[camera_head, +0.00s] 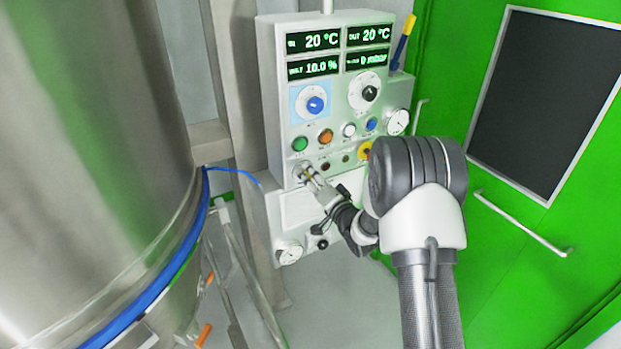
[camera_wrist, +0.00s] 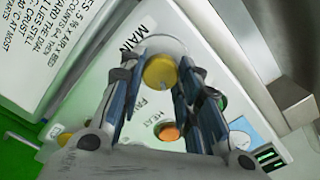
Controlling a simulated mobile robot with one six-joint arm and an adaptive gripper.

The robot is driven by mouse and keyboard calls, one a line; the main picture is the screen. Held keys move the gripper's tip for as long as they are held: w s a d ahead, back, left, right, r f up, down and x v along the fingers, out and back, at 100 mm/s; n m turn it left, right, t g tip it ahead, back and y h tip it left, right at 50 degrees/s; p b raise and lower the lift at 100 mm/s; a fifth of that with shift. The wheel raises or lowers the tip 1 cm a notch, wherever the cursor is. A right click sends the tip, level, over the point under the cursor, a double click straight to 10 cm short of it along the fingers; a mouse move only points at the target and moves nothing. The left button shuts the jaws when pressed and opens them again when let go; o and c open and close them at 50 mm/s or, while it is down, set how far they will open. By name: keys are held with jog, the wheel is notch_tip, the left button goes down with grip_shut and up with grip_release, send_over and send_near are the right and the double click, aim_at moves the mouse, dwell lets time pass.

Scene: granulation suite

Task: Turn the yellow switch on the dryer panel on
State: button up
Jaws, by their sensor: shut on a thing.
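The pale dryer panel (camera_head: 330,120) stands upright in the middle of the head view. My gripper (camera_head: 305,173) is at the panel's lower left corner. In the wrist view my gripper (camera_wrist: 163,64) has its two fingers on either side of the round yellow switch (camera_wrist: 160,71), shut on it. The switch has a small line mark on its face and sits on a pale round plate beside the printed word MAIN. In the head view the fingers mostly hide the switch.
Above my gripper are a green button (camera_head: 300,144), an orange button (camera_head: 325,137) and a blue knob (camera_head: 316,104). A yellow-ringed control (camera_head: 364,151) is partly behind my arm. A large steel vessel (camera_head: 90,150) fills the left; a green door (camera_head: 480,220) stands right.

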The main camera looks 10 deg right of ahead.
jog(key=o, duration=1.1)
jog(key=shift+c, duration=0.2)
jog(key=v, duration=1.2)
